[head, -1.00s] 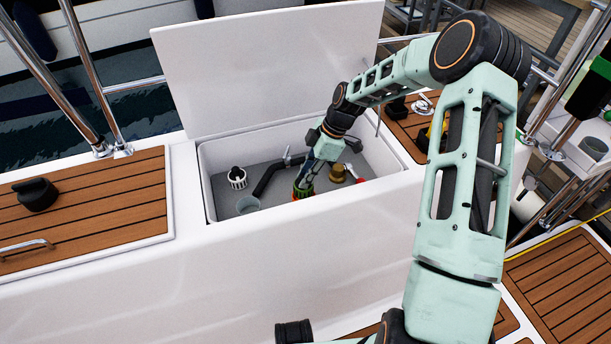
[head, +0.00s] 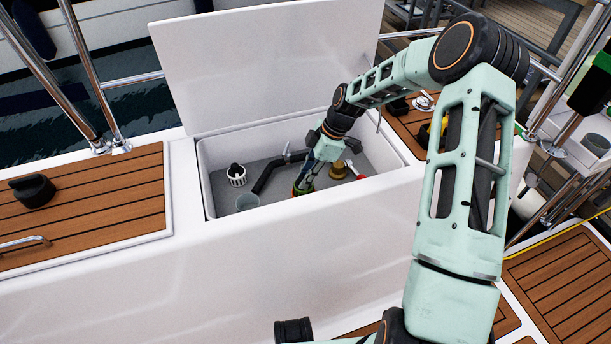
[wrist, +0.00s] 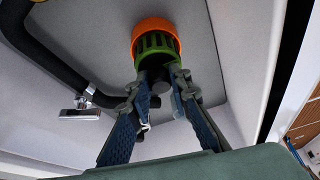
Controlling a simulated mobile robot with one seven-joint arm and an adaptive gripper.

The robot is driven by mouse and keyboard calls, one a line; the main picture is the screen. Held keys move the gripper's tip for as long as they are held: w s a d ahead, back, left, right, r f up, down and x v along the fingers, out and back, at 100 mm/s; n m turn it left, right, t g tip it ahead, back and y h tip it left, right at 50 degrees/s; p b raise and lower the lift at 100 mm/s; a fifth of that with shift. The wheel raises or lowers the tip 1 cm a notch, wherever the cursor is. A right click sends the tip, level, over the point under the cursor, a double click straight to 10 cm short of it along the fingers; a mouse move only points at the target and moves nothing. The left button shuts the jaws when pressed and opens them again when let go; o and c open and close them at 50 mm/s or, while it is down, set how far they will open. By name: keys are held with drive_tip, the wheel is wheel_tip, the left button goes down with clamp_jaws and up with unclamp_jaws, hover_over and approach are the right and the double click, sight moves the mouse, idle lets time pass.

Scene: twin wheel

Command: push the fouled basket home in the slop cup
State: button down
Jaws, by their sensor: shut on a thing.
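My gripper (wrist: 158,84) is shut on the dark stem of a green slotted basket (wrist: 157,46) in the wrist view. An orange ring (wrist: 152,26) surrounds the basket's far end; I cannot tell whether it is part of the basket or of something it sits in. In the head view my gripper (head: 308,172) reaches down into the open locker, with the green and orange piece (head: 299,191) low at its tips, near the locker's front wall. A pale translucent cup (head: 247,202) stands to the left, apart from the gripper. Fouling on the basket is too small to tell.
The locker (head: 201,170) has white walls, with its lid (head: 265,65) raised behind. A white slotted cap (head: 237,174) and a black hose (head: 266,177) lie left of the gripper. A brass fitting (head: 338,169) and a red-handled valve (head: 354,169) lie close on the right.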

drive_tip(key=shift+f+b, duration=0.65)
drive_tip(key=shift+f, duration=0.45)
drive_tip(key=c, duration=1.7)
unclamp_jaws()
drive_tip(key=shift+r, duration=0.1)
drive_tip(key=v, duration=1.1)
drive_tip(key=shift+d+r, duration=0.25)
drive_tip(key=shift+r, duration=0.1)
